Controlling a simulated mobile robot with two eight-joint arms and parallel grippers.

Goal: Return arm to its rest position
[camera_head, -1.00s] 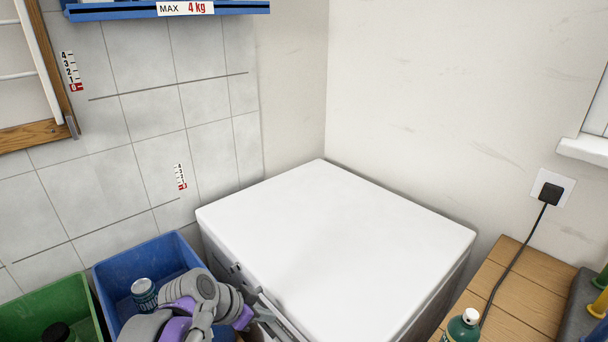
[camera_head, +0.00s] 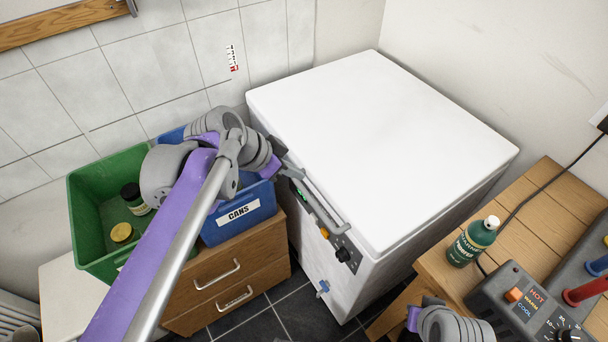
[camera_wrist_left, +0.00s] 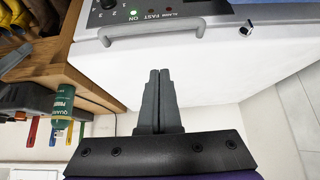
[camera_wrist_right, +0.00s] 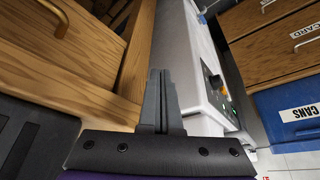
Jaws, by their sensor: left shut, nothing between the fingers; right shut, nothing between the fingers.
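My left arm reaches in from the lower left in the head view, over the bins. Its gripper (camera_head: 288,165) is beside the front top edge of the white chest freezer (camera_head: 385,150), near the grey lid handle (camera_head: 325,207). In the left wrist view the left fingers (camera_wrist_left: 159,85) are together and empty, with the freezer handle (camera_wrist_left: 150,30) beyond them, apart. In the right wrist view my right fingers (camera_wrist_right: 160,85) are together and empty, close to the wooden bench (camera_wrist_right: 90,65). In the head view only part of my right arm shows at the bottom edge.
A green bin (camera_head: 88,215) with jars and a blue CANS bin (camera_head: 265,200) stand left of the freezer, near a wooden drawer unit (camera_head: 265,250). The bench (camera_head: 540,215) at right holds a green bottle (camera_head: 470,245) and a control box (camera_head: 510,295). The freezer lid is clear.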

